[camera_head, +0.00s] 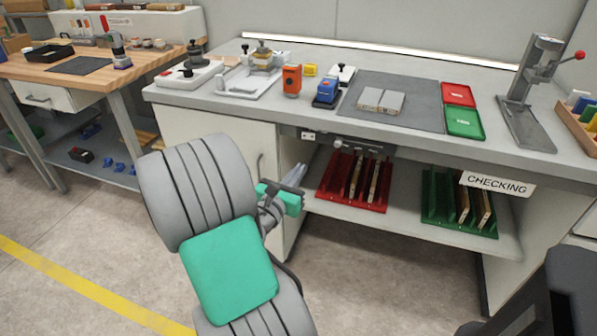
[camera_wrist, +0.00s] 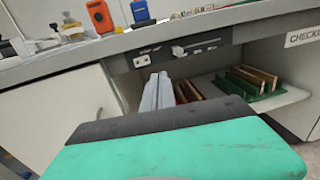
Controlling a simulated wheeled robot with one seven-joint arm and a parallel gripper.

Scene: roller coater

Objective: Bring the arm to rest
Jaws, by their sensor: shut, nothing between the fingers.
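My gripper (camera_head: 296,177) is in front of the grey checking bench, below the level of its top and near the open shelf. Its fingers are together with nothing held between them. In the wrist view the closed grey fingers (camera_wrist: 158,97) point toward the bench front, beyond the green gripper body. My arm is bent, with its grey and green links filling the lower left-centre of the head view. I see no contact between the gripper and the bench, though the exact gap cannot be told.
The bench top (camera_head: 220,103) holds an orange device (camera_head: 292,80), a dark mat (camera_head: 414,112), red (camera_head: 459,94) and green (camera_head: 464,122) trays and a press (camera_head: 527,95). Red (camera_head: 340,204) and green (camera_head: 436,215) racks stand on the shelf below. The floor in front is clear.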

